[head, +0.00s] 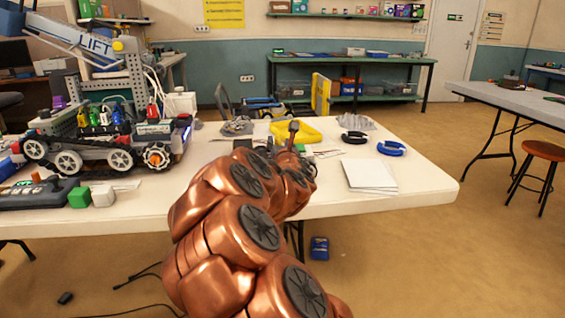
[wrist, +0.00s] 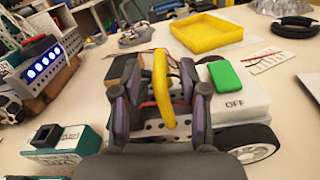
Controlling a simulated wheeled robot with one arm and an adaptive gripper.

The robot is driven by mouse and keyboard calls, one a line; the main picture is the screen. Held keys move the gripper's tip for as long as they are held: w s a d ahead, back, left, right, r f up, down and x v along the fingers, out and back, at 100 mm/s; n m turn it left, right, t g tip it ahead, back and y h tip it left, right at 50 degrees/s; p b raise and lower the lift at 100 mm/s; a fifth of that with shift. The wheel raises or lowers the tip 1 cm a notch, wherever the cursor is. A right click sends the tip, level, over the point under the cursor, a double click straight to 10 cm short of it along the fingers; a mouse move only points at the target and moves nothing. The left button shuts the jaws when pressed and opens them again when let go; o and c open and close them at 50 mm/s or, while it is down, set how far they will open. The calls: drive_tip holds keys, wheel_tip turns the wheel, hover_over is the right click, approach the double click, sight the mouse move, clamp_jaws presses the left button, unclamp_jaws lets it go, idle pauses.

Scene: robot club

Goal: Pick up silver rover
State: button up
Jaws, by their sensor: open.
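The silver rover shows in the wrist view as a perforated metal chassis (wrist: 155,127) with a yellow handle (wrist: 160,85) standing up from it. A white box marked OFF with a green block on top sits on its right side, above a black-tyred wheel (wrist: 262,150). My gripper (wrist: 157,92) is open, with one dark finger on each side of the yellow handle. I cannot tell whether either finger touches it. My gripper hides part of the chassis. In the head view my copper arm covers most of this spot.
A large wheeled robot (head: 100,150) stands at the left of the white table (head: 420,185). A teal box (wrist: 62,145) is close on the left.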

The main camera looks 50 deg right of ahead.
drive_tip(key=shift+x, duration=1.4)
clamp_jaws()
